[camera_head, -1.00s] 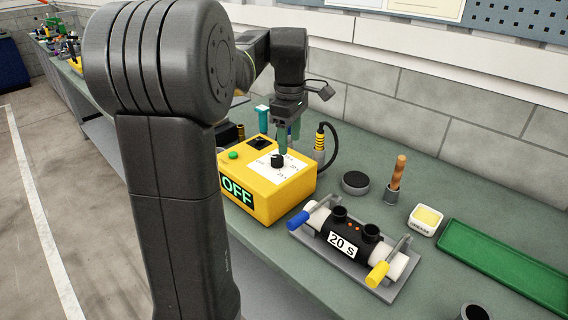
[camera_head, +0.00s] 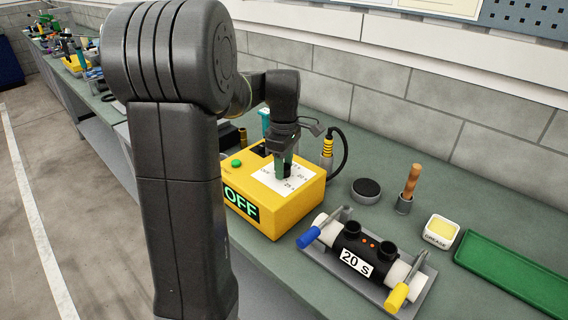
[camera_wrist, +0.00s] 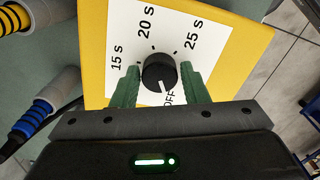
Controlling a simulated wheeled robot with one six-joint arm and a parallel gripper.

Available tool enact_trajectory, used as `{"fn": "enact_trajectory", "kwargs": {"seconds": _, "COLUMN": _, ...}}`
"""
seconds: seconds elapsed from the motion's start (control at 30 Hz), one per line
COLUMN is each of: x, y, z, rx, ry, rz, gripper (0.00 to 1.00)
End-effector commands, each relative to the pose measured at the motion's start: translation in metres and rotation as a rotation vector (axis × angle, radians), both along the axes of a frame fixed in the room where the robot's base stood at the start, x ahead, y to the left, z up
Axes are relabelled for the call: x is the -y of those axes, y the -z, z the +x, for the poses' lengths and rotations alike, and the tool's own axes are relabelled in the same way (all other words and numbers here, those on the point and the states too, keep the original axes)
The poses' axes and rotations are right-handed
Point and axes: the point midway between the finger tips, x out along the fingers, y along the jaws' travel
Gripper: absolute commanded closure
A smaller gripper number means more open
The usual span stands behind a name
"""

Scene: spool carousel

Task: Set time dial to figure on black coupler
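The yellow timer box (camera_head: 290,212) stands on the bench with a green-on-black OFF display (camera_head: 240,203) on its front. Its black time dial (camera_wrist: 158,72) sits on a white label marked OFF, 15 s, 20 s and 25 s. The dial's white line points down toward OFF in the wrist view. My gripper (camera_head: 284,170) is lowered over the dial. Its green fingers (camera_wrist: 158,80) stand on either side of the dial, seemingly with narrow gaps; contact is hard to judge. The black coupler (camera_head: 363,250) carries a white label reading 20 S and lies in a grey fixture.
A green button (camera_head: 236,163) is on the box top. A black puck (camera_head: 367,190), a wooden-handled tool (camera_head: 411,182), a grease tub (camera_head: 441,231) and a green tray (camera_head: 515,270) stand to the right.

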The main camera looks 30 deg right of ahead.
Motion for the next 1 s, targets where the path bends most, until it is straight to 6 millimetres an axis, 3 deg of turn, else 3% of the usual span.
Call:
{"fn": "enact_trajectory", "kwargs": {"seconds": 0.03, "x": 0.0, "y": -0.0002, "z": 0.0, "rx": 0.0, "ry": 0.0, "rz": 0.0, "gripper": 0.7}}
{"fn": "enact_trajectory", "kwargs": {"seconds": 0.13, "x": -0.0001, "y": -0.0002, "z": 0.0001, "rx": 0.0, "ry": 0.0, "rz": 0.0, "gripper": 0.89}}
{"fn": "enact_trajectory", "kwargs": {"seconds": 0.57, "x": 0.0, "y": -0.0015, "z": 0.0002, "rx": 0.0, "ry": 0.083, "rz": 0.0, "gripper": 0.89}}
{"fn": "enact_trajectory", "kwargs": {"seconds": 1.0, "x": -0.0001, "y": -0.0025, "z": 0.0004, "rx": 0.001, "ry": 0.45, "rz": 0.0, "gripper": 0.89}}
